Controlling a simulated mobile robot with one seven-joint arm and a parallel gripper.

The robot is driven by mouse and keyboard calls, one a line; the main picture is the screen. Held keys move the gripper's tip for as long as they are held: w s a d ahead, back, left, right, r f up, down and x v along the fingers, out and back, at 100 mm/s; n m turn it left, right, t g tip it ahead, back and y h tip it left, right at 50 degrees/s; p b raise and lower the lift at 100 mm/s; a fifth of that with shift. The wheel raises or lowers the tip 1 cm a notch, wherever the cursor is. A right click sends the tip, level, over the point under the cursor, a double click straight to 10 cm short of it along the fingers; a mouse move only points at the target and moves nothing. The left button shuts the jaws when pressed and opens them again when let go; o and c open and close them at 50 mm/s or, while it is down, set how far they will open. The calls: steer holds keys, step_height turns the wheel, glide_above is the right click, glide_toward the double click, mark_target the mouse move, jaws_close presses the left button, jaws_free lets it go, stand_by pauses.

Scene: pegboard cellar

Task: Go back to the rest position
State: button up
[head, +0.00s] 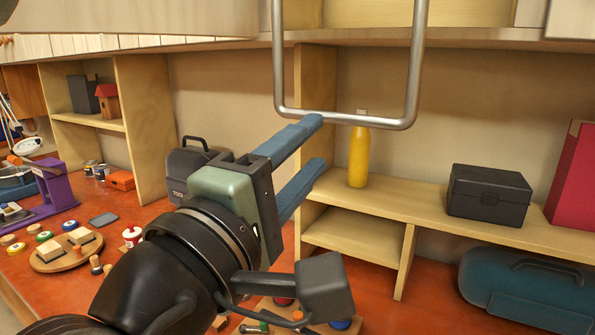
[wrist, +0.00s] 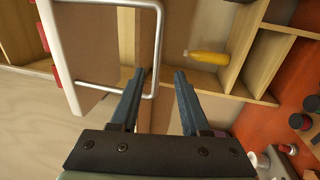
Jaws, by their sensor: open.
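My gripper (head: 316,142) is raised above the workbench, with its two blue fingers spread apart and nothing visible between them. Its fingertips are close to a metal bar handle (head: 350,119) that hangs down at the top of the head view. In the wrist view my gripper (wrist: 158,76) points towards the same handle (wrist: 158,45), which is fixed to a pale panel (wrist: 88,60). The handle's bar runs in front of the fingertips; I cannot tell whether they touch.
A yellow bottle (head: 359,158) and a black box (head: 488,193) stand on the wooden shelf (head: 420,205). A blue case (head: 525,290) is at lower right. A toolbox (head: 190,168) stands behind my arm. The bench (head: 65,295) at left holds a round board (head: 50,265) with blocks.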

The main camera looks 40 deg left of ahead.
steer(key=shift+v, duration=0.95)
steer(key=w+d+r+m+t+p, duration=0.2)
steer(key=w+d+r+m+t, duration=0.15)
steer(key=d+r+m, duration=0.55)
steer(key=d+r+m+t+h+p, duration=0.2)
steer(key=d+r+m+t+h, duration=0.2)
steer(key=d+m, duration=0.8)
step_height(320, 180, up, 2)
steer(key=shift+s+d+r+h, duration=0.2)
steer(key=shift+s+d+h, duration=0.35)
steer(key=shift+d, duration=0.65)
